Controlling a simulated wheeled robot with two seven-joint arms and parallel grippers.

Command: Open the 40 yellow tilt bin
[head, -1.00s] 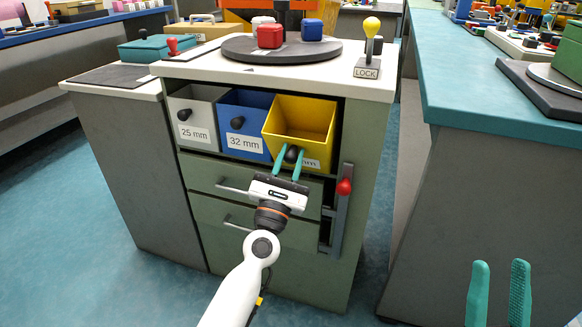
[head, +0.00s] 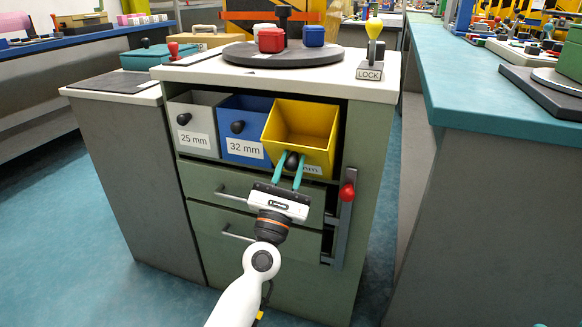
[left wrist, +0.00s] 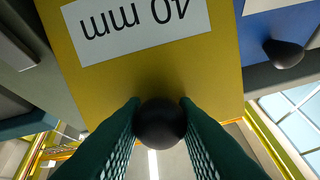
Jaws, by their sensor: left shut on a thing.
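The yellow tilt bin (head: 306,124) is tipped forward out of the cabinet, its open top showing in the head view. Its label reads 40 mm in the left wrist view (left wrist: 137,22), where it appears upside down; the head view shows only part of it. My left gripper (head: 290,168) is shut on the bin's black knob (left wrist: 160,123), one teal finger on each side. Of my right gripper, only a small teal tip (head: 540,325) shows at the bottom right edge of the head view.
The blue 32 mm bin (head: 243,128) and the grey 25 mm bin (head: 195,124) sit to the left. A red-knobbed lever (head: 347,192) stands right of the drawers. A round turntable (head: 282,54) and a LOCK lever (head: 371,50) are on the cabinet top.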

